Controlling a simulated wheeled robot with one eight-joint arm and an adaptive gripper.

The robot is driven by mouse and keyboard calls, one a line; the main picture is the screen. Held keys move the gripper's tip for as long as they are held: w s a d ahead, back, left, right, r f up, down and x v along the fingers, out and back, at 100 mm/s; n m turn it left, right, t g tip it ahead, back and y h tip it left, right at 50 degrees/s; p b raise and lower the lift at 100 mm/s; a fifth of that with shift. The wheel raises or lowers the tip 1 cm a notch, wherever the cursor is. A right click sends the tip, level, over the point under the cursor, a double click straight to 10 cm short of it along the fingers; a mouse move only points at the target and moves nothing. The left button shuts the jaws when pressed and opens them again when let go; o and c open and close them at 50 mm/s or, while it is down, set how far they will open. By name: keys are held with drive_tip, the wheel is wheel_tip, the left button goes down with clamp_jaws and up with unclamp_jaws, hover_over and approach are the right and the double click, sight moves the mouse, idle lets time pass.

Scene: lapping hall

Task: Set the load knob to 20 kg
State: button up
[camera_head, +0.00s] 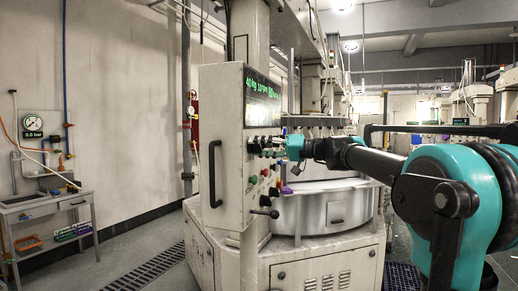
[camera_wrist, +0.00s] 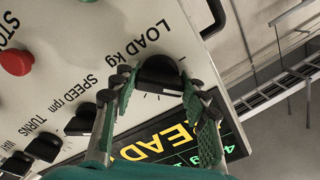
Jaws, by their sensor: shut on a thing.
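The black load knob (camera_wrist: 158,72) sits on the pale control panel (camera_wrist: 100,25), beside the upside-down label "LOAD kg". My gripper (camera_wrist: 160,90) has one finger on either side of the knob and is shut on it. In the head view my gripper (camera_head: 283,147) is at the right side of the panel face, below the display (camera_head: 262,97). The display's top line seems to start with "40 kg", in small green text. The knob's pointer mark cannot be made out clearly.
Other black knobs, labelled speed (camera_wrist: 82,119) and turns (camera_wrist: 45,147), line the panel near the load knob. A red stop button (camera_wrist: 15,62) is farther along. A black handle (camera_head: 215,173) sticks out on the panel's left. A round metal tub (camera_head: 335,208) stands below my arm.

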drive_tip(key=n, duration=0.4)
drive_tip(key=shift+f+n, duration=0.15)
drive_tip(key=shift+n, duration=2.35)
drive_tip(key=o, duration=1.2)
drive_tip(key=shift+d, duration=0.15)
drive_tip(key=v, duration=1.1)
drive_tip(key=shift+d, duration=0.35)
